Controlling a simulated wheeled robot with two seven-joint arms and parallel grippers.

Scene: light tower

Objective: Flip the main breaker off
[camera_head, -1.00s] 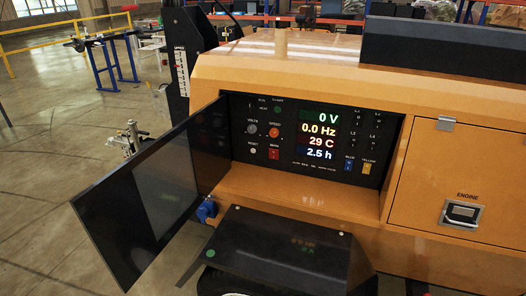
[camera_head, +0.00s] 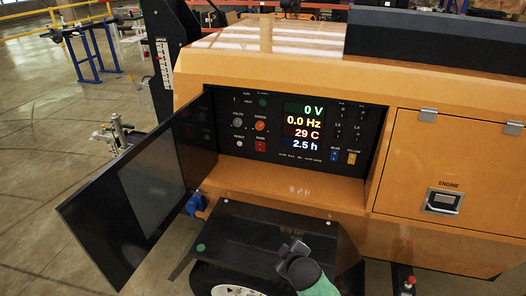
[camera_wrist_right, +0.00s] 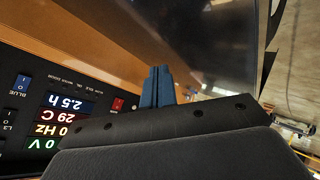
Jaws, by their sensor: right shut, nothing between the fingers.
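The main breaker (camera_head: 260,146) is a small red switch labelled MAIN. It sits low on the black control panel (camera_head: 222,130), left of the lit display. In the right wrist view the panel appears upside down, with the red breaker (camera_wrist_right: 117,104) just left of my fingers. My right gripper (camera_head: 292,250) is low in front of the dark fender, below and apart from the panel. Its blue fingers (camera_wrist_right: 157,70) are together and hold nothing. The breaker's lever position is too small to tell. My left gripper is not in view.
The panel's dark door (camera_head: 140,195) stands open to the left. A black fender (camera_head: 265,240) with a wheel beneath juts out below the panel. The display (camera_head: 303,132) reads 0 V. Blue (camera_head: 334,157) and yellow (camera_head: 351,158) switches sit right of it. A closed engine hatch (camera_head: 440,165) is further right.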

